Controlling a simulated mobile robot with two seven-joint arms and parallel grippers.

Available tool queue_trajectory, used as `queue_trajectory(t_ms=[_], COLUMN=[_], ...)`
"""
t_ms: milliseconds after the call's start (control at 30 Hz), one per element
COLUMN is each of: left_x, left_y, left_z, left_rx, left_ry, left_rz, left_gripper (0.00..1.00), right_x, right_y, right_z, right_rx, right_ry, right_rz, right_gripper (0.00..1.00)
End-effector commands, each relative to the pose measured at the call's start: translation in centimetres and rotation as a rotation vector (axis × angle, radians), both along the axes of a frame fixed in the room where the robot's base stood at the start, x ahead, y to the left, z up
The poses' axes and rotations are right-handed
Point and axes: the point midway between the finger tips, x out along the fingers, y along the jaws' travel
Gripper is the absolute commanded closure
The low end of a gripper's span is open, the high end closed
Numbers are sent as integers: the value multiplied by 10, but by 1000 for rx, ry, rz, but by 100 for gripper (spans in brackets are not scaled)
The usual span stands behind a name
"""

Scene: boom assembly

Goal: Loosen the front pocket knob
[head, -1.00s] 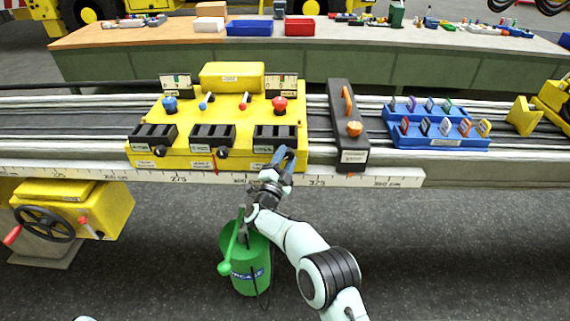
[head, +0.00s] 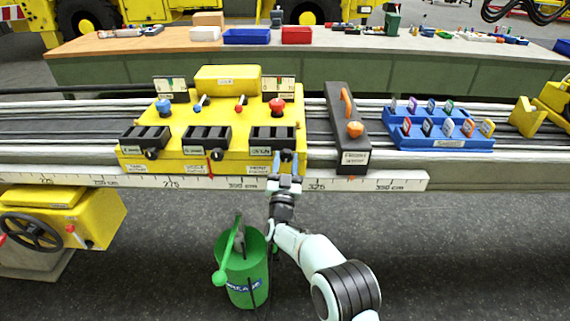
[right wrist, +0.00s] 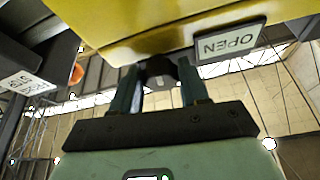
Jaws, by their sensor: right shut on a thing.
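The yellow carriage (head: 222,107) sits on the grey rails and has three black pockets along its front. The front pocket (head: 267,137) is the rightmost one, with a white label (head: 258,169) below it. Its dark round knob (right wrist: 160,70) is between the two fingers in the right wrist view; in the head view the fingers mostly hide it. My right gripper (head: 286,159) is shut on this knob, with its arm coming up from below. An upside-down OPEN plate (right wrist: 230,42) is beside the fingers in the right wrist view. My left gripper is out of view.
A dark block with an orange knob (head: 355,130) stands just right of the carriage. A blue tray (head: 440,141) of small tagged pieces is farther right. A green grease bucket (head: 243,280) stands below, close to my right arm. The measuring strip (head: 225,182) runs under the carriage.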

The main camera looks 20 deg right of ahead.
Motion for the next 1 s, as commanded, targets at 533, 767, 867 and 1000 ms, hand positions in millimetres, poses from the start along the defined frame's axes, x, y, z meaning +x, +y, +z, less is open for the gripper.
queue_trajectory(t_ms=[533,767,867,1000], left_x=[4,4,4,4], left_y=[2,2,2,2], left_z=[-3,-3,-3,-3], left_rx=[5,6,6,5], left_ry=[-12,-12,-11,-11], left_rz=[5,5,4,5], left_gripper=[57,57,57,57], right_x=[0,0,0,0], right_y=[0,0,0,0], right_z=[0,0,0,0], right_rx=[-55,-54,-54,-54], right_ry=[17,16,16,16], right_rz=[1,1,1,1], right_gripper=[86,30,30,30])
